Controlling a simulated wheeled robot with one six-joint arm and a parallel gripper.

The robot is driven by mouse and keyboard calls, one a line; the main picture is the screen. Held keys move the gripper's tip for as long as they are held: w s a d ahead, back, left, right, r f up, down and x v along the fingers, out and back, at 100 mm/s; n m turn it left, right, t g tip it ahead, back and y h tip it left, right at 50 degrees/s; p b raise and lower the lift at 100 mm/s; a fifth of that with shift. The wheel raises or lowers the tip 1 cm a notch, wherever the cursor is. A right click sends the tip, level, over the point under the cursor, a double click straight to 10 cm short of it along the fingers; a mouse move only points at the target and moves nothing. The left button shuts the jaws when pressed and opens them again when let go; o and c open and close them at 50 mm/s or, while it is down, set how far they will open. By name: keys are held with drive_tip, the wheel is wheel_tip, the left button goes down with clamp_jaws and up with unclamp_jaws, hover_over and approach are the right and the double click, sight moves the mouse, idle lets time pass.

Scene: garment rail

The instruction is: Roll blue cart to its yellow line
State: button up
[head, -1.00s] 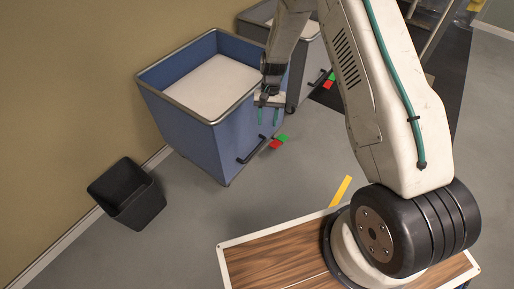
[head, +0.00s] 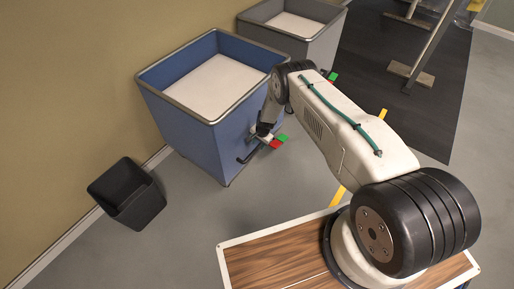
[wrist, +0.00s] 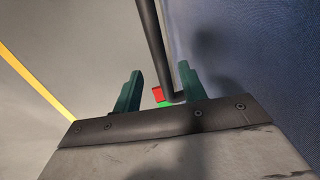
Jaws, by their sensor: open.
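The blue cart (head: 192,130) stands against the tan wall in the head view, with a pale load inside. Its dark handle (head: 242,157) is on the lower front side and also shows in the wrist view (wrist: 151,35). My gripper (head: 262,146) is at that side, partly hidden by my wrist in the head view. In the wrist view, my gripper (wrist: 160,72) is open, its green fingers on either side of the handle bar. Contact cannot be told. A yellow line (head: 337,196) lies on the floor, partly behind my arm; a yellow line also shows in the wrist view (wrist: 36,82).
A grey cart (head: 318,45) stands behind the blue one. A black bin (head: 130,195) is on the floor at left. A dark mat (head: 430,110) with rail feet lies at right. Grey floor before the cart is clear.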

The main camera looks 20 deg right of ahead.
sight(257, 148)
drive_tip(key=shift+w+a+f, duration=0.15)
drive_tip(key=shift+f, duration=0.9)
drive_tip(key=shift+w+a+f, duration=0.1)
drive_tip(key=shift+w+f, duration=0.05)
drive_tip(key=shift+f, duration=0.85)
clamp_jaws()
